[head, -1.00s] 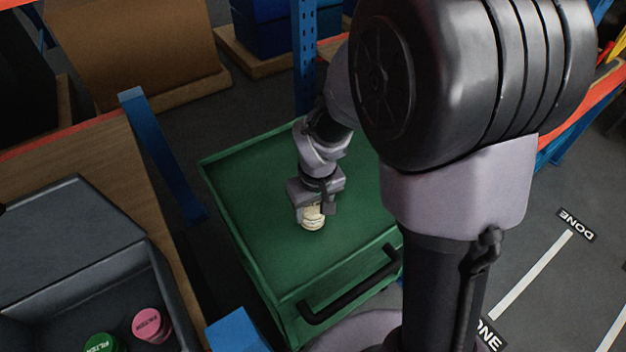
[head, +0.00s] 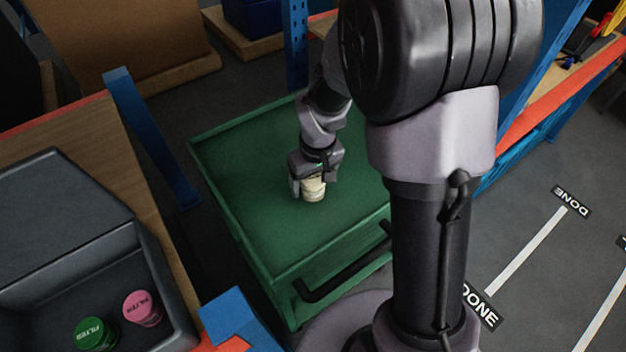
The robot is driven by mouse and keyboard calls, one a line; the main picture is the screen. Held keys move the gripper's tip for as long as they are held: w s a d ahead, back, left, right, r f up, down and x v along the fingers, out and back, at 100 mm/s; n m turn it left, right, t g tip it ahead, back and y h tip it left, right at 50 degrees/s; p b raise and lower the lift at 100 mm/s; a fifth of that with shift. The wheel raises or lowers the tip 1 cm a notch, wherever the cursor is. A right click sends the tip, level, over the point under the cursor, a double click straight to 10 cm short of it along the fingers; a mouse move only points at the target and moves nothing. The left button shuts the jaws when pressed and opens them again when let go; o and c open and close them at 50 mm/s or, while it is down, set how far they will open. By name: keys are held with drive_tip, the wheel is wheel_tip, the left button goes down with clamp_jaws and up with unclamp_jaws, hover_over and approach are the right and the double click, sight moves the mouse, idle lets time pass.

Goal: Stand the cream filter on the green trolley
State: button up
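The cream filter (head: 313,190) is at the middle of the green trolley (head: 240,160), under my gripper (head: 311,186). The filter is upright, and its base appears to be on or just above the trolley top; I cannot tell if it touches. My gripper points down, with its fingers on either side of the filter's upper part. The filter sits between the fingers, but I cannot see whether they press on it. My arm hides the trolley's far right part.
A grey bin (head: 165,262) on the wooden bench at left holds a pink filter (head: 142,308) and a green filter (head: 96,334). A blue rack post (head: 150,135) stands between bench and trolley. The trolley has a black handle (head: 345,270). The trolley top around the filter is clear.

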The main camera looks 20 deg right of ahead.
wheel_tip(320, 180, up, 12)
drive_tip(key=s+p, duration=0.1)
drive_tip(key=p, duration=0.4)
wheel_tip(320, 180, up, 6)
drive_tip(key=m+t, duration=0.1)
drive_tip(key=m, duration=0.1)
hover_over(316, 182)
drive_tip(key=s, duration=0.3)
drive_tip(key=s+a+r+m+t+y, duration=0.1)
drive_tip(key=s+a+r+m, duration=0.1)
drive_tip(key=s+r, duration=0.2)
drive_tip(key=s+a+r+m+t, duration=0.2)
drive_tip(key=s+r, duration=0.2)
drive_tip(key=s, duration=0.6)
drive_tip(key=shift+a+m+y, duration=0.2)
drive_tip(key=shift+m+y, duration=0.1)
drive_tip(key=shift+y, duration=0.1)
drive_tip(key=shift+a, duration=0.1)
